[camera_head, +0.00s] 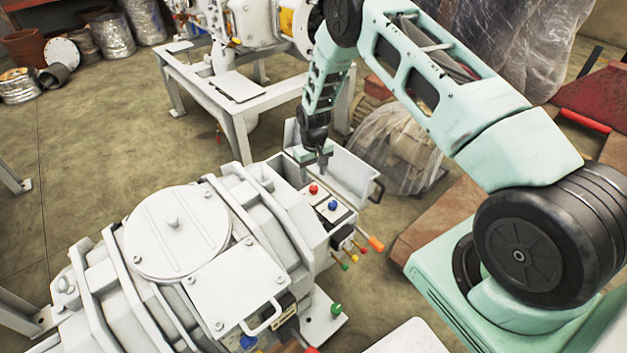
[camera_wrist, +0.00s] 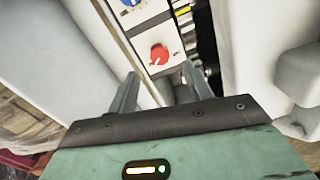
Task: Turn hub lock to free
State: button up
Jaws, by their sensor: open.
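A small control panel (camera_head: 330,207) on the end of the white machine carries a red knob (camera_head: 313,189) and a blue knob (camera_head: 332,205). In the wrist view the red knob (camera_wrist: 159,54) lies just beyond my fingertips, and the blue knob (camera_wrist: 130,2) is cut off by the top edge. My gripper (camera_head: 322,160) hangs above the panel, close to the red knob. In the wrist view my gripper (camera_wrist: 158,80) is open, its two fingers apart with nothing between them. I cannot tell which control is the hub lock.
An open white cover (camera_head: 340,172) stands beside the panel, close to my gripper. An orange-tipped lever (camera_head: 375,243) and several small coloured knobs stick out below the panel. A white frame table (camera_head: 215,100) stands behind.

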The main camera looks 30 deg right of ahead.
aim_at(313, 187)
notch_tip(313, 187, up, 12)
jog(key=p, duration=0.1)
jog(key=shift+f, duration=0.15)
dwell(0.4)
jog(key=s+a+r+n+y, duration=0.1)
jog(key=s+a+r+n, duration=0.1)
jog(key=s+a+r, duration=0.6)
jog(key=s+a+r+n, duration=0.2)
jog(key=s+a+r, duration=0.4)
jog(key=a+r, duration=0.4)
jog(key=s+a+r+n, duration=0.2)
jog(key=s+r, duration=0.1)
jog(key=s, duration=0.9)
jog(key=s+a+r+n, duration=0.2)
jog(key=s+r, duration=0.1)
jog(key=s, duration=0.8)
notch_tip(313, 187, up, 18)
jog(key=p, duration=1.9)
jog(key=shift+s, duration=0.25)
